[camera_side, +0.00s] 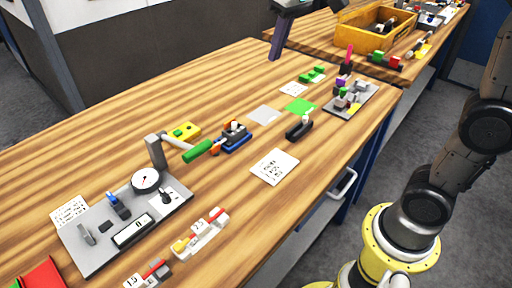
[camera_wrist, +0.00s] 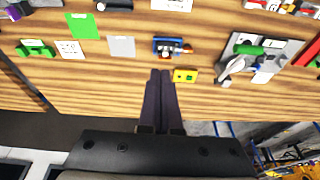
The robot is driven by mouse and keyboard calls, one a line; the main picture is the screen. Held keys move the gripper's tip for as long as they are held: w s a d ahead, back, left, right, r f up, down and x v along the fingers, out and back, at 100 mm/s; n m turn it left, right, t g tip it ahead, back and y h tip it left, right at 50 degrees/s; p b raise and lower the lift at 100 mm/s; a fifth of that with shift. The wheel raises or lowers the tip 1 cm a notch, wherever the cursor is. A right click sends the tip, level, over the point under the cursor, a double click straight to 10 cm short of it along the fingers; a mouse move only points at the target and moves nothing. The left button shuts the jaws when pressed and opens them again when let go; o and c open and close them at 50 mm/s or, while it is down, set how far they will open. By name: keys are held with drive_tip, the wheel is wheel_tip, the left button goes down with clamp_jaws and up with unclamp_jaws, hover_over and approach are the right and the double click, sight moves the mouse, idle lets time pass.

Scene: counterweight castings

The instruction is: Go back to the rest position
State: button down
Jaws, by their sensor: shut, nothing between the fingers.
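My gripper (camera_side: 273,56) is in the air at the top of the side view, over the far edge of the wooden bench (camera_side: 95,140). In the wrist view the two dark fingers of my gripper (camera_wrist: 160,74) are together with nothing between them. They point over the bench edge, close in the picture to a yellow button box (camera_wrist: 185,76) and a blue fixture (camera_wrist: 168,47). They appear apart from everything on the bench.
A grey plate (camera_side: 95,255) with a dial gauge (camera_side: 146,181) and a green-handled lever (camera_side: 197,151) stands at left. The blue fixture (camera_side: 236,137) is mid-bench. A parts plate (camera_side: 362,101) is at right. A wooden crate (camera_side: 362,42) stands on another bench behind.

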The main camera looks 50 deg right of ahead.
drive_tip(key=s+f+t, duration=0.2)
drive_tip(key=s, duration=1.2)
drive_tip(key=s+d+f, duration=0.1)
drive_tip(key=s+f, duration=0.5)
drive_tip(key=f, duration=0.2)
drive_tip(key=shift+s+f, duration=0.25)
drive_tip(key=shift+f, duration=0.15)
